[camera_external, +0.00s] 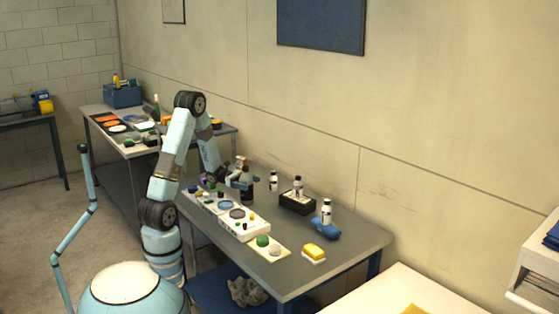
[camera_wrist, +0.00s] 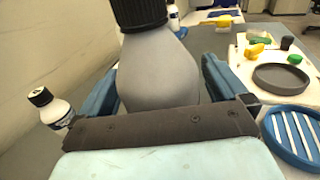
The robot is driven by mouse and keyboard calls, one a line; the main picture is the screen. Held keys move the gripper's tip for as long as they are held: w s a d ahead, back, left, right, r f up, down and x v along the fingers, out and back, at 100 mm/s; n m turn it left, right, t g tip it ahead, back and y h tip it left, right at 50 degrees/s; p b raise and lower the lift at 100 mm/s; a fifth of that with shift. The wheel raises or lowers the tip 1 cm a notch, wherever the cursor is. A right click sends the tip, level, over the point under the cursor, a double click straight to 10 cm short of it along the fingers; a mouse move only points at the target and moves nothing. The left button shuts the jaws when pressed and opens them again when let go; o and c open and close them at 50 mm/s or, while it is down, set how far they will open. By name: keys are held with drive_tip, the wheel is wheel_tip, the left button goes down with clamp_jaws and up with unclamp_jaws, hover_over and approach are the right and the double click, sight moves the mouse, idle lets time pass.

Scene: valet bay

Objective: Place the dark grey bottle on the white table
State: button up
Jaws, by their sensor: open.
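The dark grey bottle (camera_external: 247,187) stands on the grey workbench (camera_external: 345,247), just right of my gripper (camera_external: 230,180). In the wrist view, the bottle (camera_wrist: 158,72), with its black ribbed cap, fills the middle between the two blue fingers of my gripper (camera_wrist: 165,88). The fingers are open on both sides of it, and I cannot tell whether either touches it. The bottle's lower part is hidden behind the gripper's dark front bar. The white table (camera_external: 385,292) is at the lower right, beyond the bench's near end, partly cut off by the frame.
Small white bottles stand at the back, one on a black box (camera_external: 297,203) and one by a blue cloth (camera_external: 326,229). A white tray (camera_external: 243,233) of pads lies in front. A yellow sponge (camera_external: 314,252) is near the bench end. A yellow item (camera_external: 413,309) lies on the white table.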

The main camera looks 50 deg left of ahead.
drive_tip(key=shift+w+d, duration=0.15)
drive_tip(key=shift+d, duration=0.1)
drive_tip(key=c, duration=1.5)
drive_tip(key=shift+r, duration=0.1)
